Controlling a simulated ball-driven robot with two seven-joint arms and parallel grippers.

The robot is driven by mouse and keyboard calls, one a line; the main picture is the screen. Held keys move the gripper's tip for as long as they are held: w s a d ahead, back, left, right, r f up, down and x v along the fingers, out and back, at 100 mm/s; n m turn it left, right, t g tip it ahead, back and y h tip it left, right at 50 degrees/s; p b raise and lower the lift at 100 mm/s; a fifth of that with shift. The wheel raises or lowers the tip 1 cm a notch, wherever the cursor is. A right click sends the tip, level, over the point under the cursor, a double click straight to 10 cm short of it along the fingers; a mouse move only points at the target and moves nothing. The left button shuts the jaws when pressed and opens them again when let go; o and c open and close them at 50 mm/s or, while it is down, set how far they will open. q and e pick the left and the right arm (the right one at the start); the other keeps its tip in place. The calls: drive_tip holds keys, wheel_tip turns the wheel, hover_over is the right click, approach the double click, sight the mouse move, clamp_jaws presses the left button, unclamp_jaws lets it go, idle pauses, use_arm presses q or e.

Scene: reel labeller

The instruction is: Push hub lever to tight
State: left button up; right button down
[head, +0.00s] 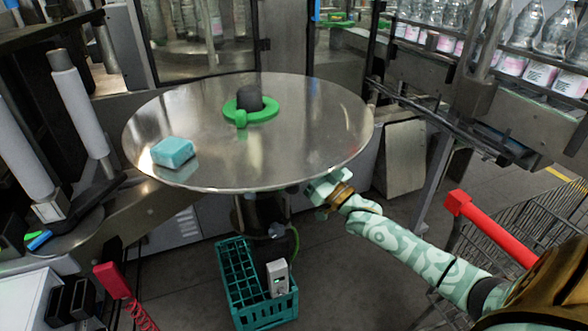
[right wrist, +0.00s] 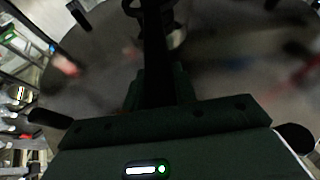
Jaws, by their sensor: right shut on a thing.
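The green hub lever (head: 241,118) sticks out toward the front from a green ring around the dark hub (head: 249,98), at the middle of a round steel plate (head: 290,130). My right gripper (head: 318,184) is at the plate's front right rim, well away from the lever. It looks shut on the rim, but its fingertips are partly hidden. The right wrist view is dark and blurred, with the gripper body (right wrist: 160,128) in front of a large round surface (right wrist: 245,60). My left gripper is not in view.
A teal block (head: 173,152) lies on the plate's left part. Below stands a teal crate (head: 262,310). White rolls (head: 78,100) are at the left. A cart with a red handle (head: 490,228) stands near my right arm. Bottles (head: 520,40) line the back right.

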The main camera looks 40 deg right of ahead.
drive_tip(key=shift+w+d+f+y, duration=0.1)
drive_tip(key=shift+d+f+y, duration=0.05)
drive_tip(key=shift+d+y, duration=0.15)
drive_tip(key=shift+n, duration=0.3)
drive_tip(key=c, duration=1.2)
unclamp_jaws()
drive_tip(key=shift+o, duration=0.4)
drive_tip(key=shift+d, duration=0.15)
drive_tip(key=shift+s+f, duration=0.1)
drive_tip(key=shift+s, duration=0.3)
drive_tip(key=p+v, duration=0.1)
drive_tip(key=v, duration=1.4)
drive_tip(key=shift+s+d, duration=0.2)
drive_tip(key=shift+s, duration=0.05)
